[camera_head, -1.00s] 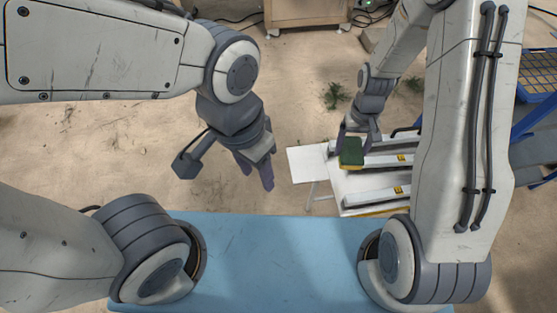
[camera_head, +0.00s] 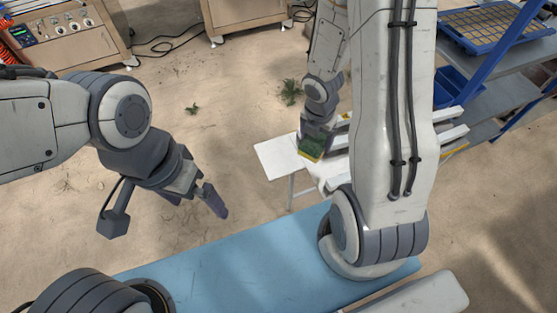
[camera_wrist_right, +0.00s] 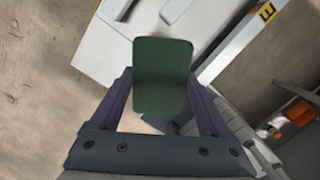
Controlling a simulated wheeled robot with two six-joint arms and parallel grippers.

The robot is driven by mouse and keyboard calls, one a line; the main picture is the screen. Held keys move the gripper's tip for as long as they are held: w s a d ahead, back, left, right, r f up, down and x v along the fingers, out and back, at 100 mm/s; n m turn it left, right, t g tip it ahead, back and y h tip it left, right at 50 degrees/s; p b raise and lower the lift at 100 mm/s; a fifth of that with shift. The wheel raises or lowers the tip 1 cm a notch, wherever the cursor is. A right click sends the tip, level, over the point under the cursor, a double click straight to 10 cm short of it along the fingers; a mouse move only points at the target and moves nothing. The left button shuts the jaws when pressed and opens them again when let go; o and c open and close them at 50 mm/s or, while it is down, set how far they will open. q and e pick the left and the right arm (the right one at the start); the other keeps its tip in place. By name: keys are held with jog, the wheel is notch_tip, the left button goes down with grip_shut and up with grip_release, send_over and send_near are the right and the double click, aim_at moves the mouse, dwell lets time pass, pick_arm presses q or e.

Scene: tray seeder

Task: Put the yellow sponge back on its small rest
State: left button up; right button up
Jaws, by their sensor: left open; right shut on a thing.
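The sponge (camera_head: 311,148) has a dark green face and a yellow edge. My right gripper (camera_head: 315,134) is shut on it, and the sponge hangs near the left end of the white machine. In the right wrist view, the sponge's green face (camera_wrist_right: 162,72) sits between the two fingers. A flat white plate (camera_head: 280,156) juts out left of the sponge, and the sponge appears above or beside its right edge; I cannot tell the height. I cannot make out which part is the small rest. My left gripper (camera_head: 197,200) is open and empty over the floor.
White rails (camera_head: 452,133) of the machine run behind my right arm. A blue-topped surface (camera_head: 235,262) lies in front. A blue-framed shelf (camera_head: 490,70) with a tray stands at the right. Cabinets (camera_head: 250,18) stand at the back.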

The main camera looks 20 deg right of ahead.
jog(key=shift+s+d+f+n, duration=0.1)
jog(key=shift+f+n, duration=0.05)
jog(key=shift+n, duration=0.35)
jog(key=shift+s+f+n, duration=0.1)
jog(key=shift+n, duration=0.4)
jog(key=shift+w+f+b, duration=0.15)
jog(key=shift+b, duration=0.15)
jog(key=b, duration=0.2)
send_over(280, 155)
jog(key=f, duration=0.6)
jog(key=shift+s+a+f, duration=0.2)
jog(key=shift+a+f, duration=0.05)
jog(key=shift+f, duration=0.1)
notch_tip(280, 155, down, 4)
jog(key=b, duration=0.2)
jog(key=shift+w+b, duration=0.1)
jog(key=shift+b, duration=0.2)
jog(key=shift+f, duration=0.1)
